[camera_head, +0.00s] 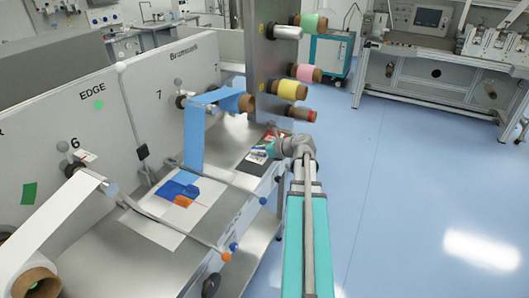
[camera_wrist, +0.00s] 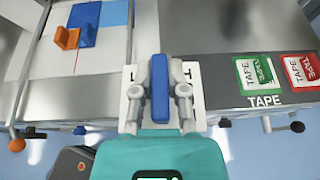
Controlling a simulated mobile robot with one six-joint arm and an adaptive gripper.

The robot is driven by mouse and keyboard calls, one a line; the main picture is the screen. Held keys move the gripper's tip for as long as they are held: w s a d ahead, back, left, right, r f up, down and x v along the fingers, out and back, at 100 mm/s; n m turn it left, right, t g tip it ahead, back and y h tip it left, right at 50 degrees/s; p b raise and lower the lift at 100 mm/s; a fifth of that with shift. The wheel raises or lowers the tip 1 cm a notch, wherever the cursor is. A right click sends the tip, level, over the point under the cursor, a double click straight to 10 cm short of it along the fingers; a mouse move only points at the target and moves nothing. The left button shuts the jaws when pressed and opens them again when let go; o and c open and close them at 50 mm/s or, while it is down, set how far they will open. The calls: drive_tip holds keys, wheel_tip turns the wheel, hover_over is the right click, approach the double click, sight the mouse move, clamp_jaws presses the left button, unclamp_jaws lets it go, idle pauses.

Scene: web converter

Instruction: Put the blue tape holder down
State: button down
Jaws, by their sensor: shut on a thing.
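My gripper (camera_wrist: 160,100) is shut on the blue tape holder (camera_wrist: 160,75), a narrow blue bar between the fingers in the wrist view. A white panel (camera_wrist: 194,75) with partly hidden letters shows behind the holder and fingers; I cannot tell whether it is part of the holder, or whether the holder touches the surface. To the right, a green tape holder (camera_wrist: 257,74) and a red tape holder (camera_wrist: 300,72) lie on a dark mat (camera_wrist: 225,85) marked TAPE. In the head view, my gripper (camera_head: 268,150) is over the mat near the bench's front edge.
Left of the mat, an orange piece (camera_wrist: 66,38) and blue sheets (camera_wrist: 99,14) lie on a white sheet (camera_wrist: 115,45). Coloured rolls (camera_head: 293,90) stick out from the upright panel behind. Open floor lies right.

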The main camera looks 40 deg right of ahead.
drive_tip(key=shift+w+a, duration=0.1)
drive_tip(key=shift+a, duration=0.25)
drive_tip(key=w+d+f+b, duration=0.2)
drive_tip(key=w+f+b, duration=0.1)
drive_tip(key=w+d+f+b, duration=0.3)
drive_tip(key=w, duration=0.1)
drive_tip(key=w+d+f+b, duration=0.3)
drive_tip(key=shift+w+f, duration=0.1)
drive_tip(key=shift+w, duration=0.15)
idle(0.4)
drive_tip(key=shift+w+d+f+b, duration=0.25)
drive_tip(key=shift+w+f+b, duration=0.15)
drive_tip(key=shift+f+b, duration=1.6)
drive_tip(key=shift+b, duration=0.05)
